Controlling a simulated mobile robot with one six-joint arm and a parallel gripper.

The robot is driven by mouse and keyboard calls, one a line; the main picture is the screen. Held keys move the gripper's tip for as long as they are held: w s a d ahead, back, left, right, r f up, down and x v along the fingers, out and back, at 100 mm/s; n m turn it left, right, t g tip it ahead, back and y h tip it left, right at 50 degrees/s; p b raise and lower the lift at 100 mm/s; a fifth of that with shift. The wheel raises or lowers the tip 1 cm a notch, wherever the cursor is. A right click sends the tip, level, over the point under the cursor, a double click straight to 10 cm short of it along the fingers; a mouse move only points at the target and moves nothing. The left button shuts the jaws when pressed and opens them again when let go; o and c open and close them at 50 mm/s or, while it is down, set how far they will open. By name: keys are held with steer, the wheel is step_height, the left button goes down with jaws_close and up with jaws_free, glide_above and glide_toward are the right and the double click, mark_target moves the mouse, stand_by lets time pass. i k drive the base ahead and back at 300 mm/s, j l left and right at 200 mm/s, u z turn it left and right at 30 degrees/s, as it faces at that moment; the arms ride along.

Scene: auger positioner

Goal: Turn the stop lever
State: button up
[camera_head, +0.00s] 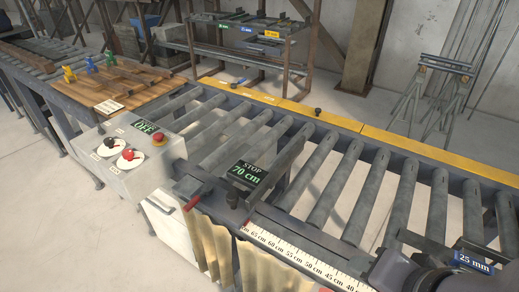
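A sliding stop with a small display (246,174) reading "STOP 70 cm" sits on the near rail of the roller conveyor, above a white scale (295,250). A short red-tipped lever (193,203) sticks out at the stop's left, towards the front. It looks like the stop lever. A dark grey rounded shape at the bottom right edge looks like part of my own arm.
A control box (135,160) left of the stop has an "OFF" display, red and black dials and a red button. A wooden board (110,85) with coloured figures lies at left. A "25 mm" sign (473,261) stands at right. The rollers are bare.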

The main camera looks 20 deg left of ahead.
mark_target(207, 189)
steer(key=k+j+u, duration=0.1)
steer(key=u, duration=1.35)
